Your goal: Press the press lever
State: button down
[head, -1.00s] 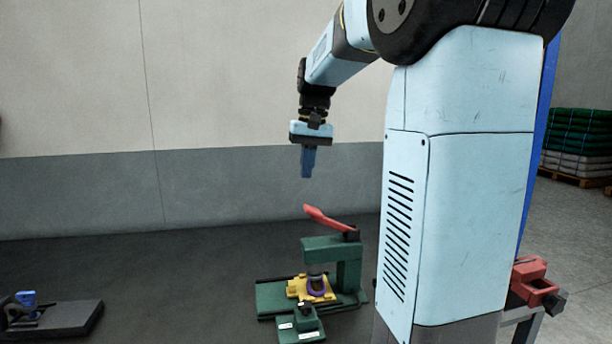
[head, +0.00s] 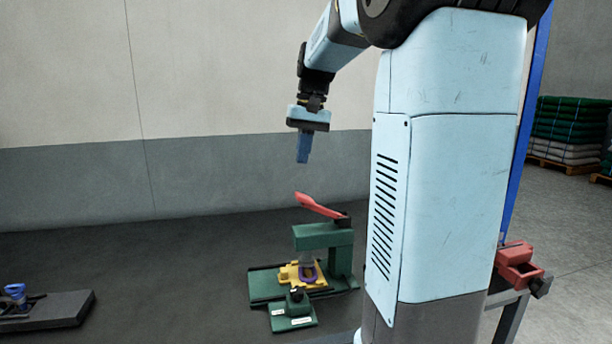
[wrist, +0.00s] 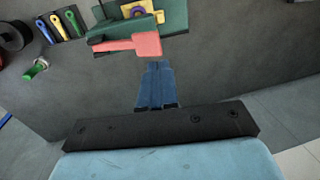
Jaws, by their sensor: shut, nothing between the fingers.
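The press lever (head: 320,206) is a red handle on top of the green press (head: 322,237). It slants up to the left from its dark pivot. My gripper (head: 302,161) points down above the lever's free end, with a clear gap between them. Its blue fingers are shut and empty. In the wrist view the red lever (wrist: 140,45) lies just beyond the fingertips of my gripper (wrist: 155,66). A yellow fixture (head: 290,274) holding a purple ring (head: 307,272) sits under the press head.
A dark plate with a blue part (head: 16,292) is at the far left. A red vise (head: 518,266) stands at right. In the wrist view, several coloured tools (wrist: 57,27) lie at upper left.

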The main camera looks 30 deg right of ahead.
aim_at(305, 197)
jog(key=s+d+r+y, duration=0.2)
jog(key=d+r+y, duration=0.1)
jog(key=d, duration=0.5)
jog(key=shift+d+r+t+y, duration=0.15)
jog(key=shift+t+y, duration=0.15)
jog(key=shift+t, duration=0.1)
jog(key=x, duration=1.4)
jog(key=shift+w, duration=0.1)
